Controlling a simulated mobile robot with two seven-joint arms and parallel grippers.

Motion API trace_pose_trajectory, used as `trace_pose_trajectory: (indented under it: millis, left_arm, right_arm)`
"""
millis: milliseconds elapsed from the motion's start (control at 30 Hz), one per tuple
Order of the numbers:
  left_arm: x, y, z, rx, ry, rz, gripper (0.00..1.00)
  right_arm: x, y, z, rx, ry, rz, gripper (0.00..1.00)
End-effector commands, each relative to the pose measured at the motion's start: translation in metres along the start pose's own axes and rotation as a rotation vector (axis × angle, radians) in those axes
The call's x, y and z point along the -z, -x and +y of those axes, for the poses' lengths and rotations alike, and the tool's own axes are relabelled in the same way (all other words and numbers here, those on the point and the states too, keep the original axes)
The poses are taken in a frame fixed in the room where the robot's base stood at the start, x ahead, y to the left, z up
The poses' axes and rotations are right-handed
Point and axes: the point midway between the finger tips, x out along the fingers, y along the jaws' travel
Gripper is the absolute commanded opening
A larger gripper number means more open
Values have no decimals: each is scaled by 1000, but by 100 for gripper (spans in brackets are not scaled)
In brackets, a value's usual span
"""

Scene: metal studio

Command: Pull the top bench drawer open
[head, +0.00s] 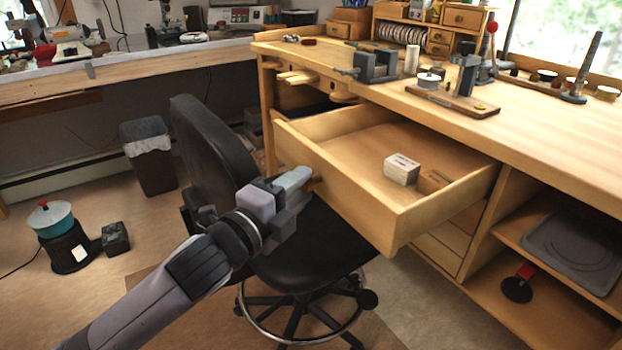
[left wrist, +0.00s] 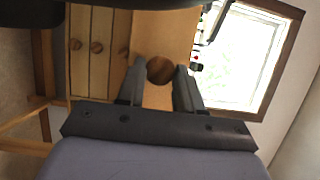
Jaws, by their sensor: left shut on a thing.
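The top bench drawer (head: 345,183) stands well out from the wooden bench, with its inside showing in the head view. A white box (head: 401,169) and a brown box (head: 433,181) lie in it. My left gripper (head: 308,182) is at the drawer front, shut on its round wooden knob. In the left wrist view the knob (left wrist: 160,70) sits between the two fingers (left wrist: 159,82). The knob is mostly hidden by the gripper in the head view. My right gripper is in neither view.
A black office chair (head: 215,150) stands close beside my left arm and under the drawer. A vise (head: 376,65) and other tools stand on the bench top (head: 540,125). Open shelves (head: 530,300) are right of the drawer. A bin (head: 150,157) stands at the left.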

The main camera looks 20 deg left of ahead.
Motion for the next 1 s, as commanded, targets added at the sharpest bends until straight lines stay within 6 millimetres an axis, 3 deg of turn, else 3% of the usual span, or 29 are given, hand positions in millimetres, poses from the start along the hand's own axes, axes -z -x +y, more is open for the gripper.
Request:
trace_pose_trajectory:
  millis: [400,433,500,833,1000]
  left_arm:
    - [-4,7,0,-3,-1,-2,0]
    - [-3,7,0,-3,-2,-2,45]
    - [-3,7,0,-3,-1,-2,61]
    - [-3,9,0,-2,-1,-1,61]
    - [-3,23,1,-3,-3,-1,61]
  right_arm:
    - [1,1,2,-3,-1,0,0]
    - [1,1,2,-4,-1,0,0]
    - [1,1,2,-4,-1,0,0]
    - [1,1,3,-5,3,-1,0]
    - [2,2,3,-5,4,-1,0]
